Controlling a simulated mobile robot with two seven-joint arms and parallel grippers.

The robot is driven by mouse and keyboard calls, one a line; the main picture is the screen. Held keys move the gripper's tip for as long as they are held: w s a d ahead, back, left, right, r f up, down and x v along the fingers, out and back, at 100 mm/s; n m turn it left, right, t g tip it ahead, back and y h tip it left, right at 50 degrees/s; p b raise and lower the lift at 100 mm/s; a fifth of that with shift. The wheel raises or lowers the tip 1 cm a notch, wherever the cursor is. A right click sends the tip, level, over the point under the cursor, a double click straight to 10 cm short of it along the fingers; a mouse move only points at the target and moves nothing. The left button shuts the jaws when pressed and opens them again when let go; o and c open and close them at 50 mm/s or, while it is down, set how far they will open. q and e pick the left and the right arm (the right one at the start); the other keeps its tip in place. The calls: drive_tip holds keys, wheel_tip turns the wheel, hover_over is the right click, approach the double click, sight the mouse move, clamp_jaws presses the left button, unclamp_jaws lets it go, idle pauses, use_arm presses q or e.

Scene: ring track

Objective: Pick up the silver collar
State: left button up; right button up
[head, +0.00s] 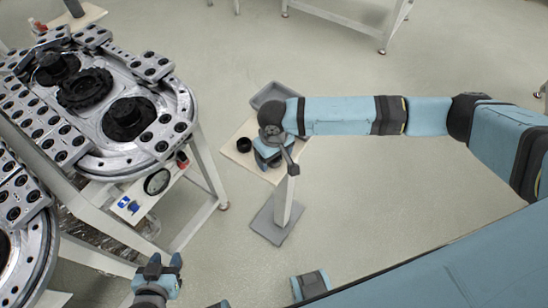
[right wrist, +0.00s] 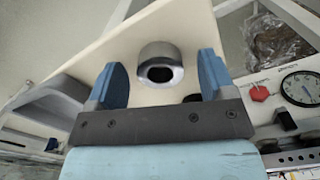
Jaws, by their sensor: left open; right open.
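The silver collar (right wrist: 160,56), a short metal ring with a dark opening, sits on a cream tabletop (right wrist: 150,30) in the right wrist view. My right gripper (right wrist: 168,72) is open, with one blue finger on each side of the collar in that view and a gap to both. Whether the fingertips are down at its height I cannot tell. In the head view my right gripper (head: 267,162) is over the small table (head: 236,155), and the collar is hidden behind my arm. My left gripper (head: 160,268) is open and empty at the lower left.
A grey bin (head: 272,93) stands at the table's back, and a black ring (head: 243,145) lies on its left side. A large workbench with metal track plates (head: 125,160) fills the left. Its lower shelf holds a clock (head: 157,181). Open floor lies to the right.

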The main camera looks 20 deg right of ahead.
drive_tip(key=c, duration=1.1)
